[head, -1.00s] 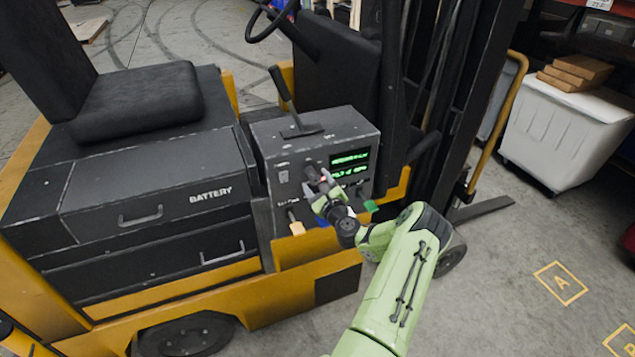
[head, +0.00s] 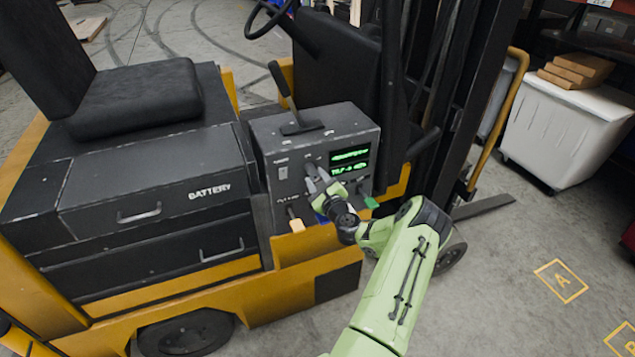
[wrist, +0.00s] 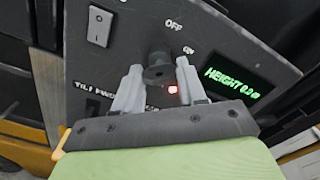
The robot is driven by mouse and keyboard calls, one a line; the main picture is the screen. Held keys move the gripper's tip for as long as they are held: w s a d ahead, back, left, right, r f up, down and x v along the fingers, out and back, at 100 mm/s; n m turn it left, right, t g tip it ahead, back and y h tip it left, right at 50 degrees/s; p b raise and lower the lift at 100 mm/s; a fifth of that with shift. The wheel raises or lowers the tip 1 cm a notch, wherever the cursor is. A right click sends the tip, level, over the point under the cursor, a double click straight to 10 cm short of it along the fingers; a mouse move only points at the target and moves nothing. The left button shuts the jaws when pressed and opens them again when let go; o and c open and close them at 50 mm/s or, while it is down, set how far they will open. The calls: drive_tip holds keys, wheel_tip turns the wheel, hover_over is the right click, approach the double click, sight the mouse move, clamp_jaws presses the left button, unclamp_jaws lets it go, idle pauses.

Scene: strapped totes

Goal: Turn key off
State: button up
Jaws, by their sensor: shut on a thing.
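The key (wrist: 157,67) is a dark round-headed piece on the grey control panel (wrist: 215,45), below the "OFF" and "ON" labels. In the wrist view my gripper (wrist: 160,74) has a pale finger on each side of the key and is shut on it. A small red light (wrist: 171,89) glows just below the key. In the head view my gripper (head: 314,176) is at the front of the control box (head: 262,135) of the yellow and black forklift, and its fingers largely hide the key. The key's exact angle is hard to tell.
A green display (wrist: 240,85) reading "HEIGHT" is lit right of the key. A rocker switch (wrist: 99,27) is at upper left. Orange (head: 296,226) and green (head: 371,203) levers stick out below. A black lever (head: 284,90) stands on top. Open floor lies at right.

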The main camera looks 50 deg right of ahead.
drive_tip(key=n+b, duration=1)
drive_tip(key=shift+f+n+b, duration=0.15)
drive_tip(key=shift+n+b, duration=0.25)
idle(0.4)
drive_tip(key=o, duration=1.1)
drive_tip(key=shift+c, duration=0.2)
drive_tip(key=b+v, duration=0.4)
drive_tip(key=v, duration=1.1)
drive_tip(key=shift+s+a+b, duration=0.2)
drive_tip(key=shift+s+b, duration=0.1)
drive_tip(key=shift+s, duration=0.05)
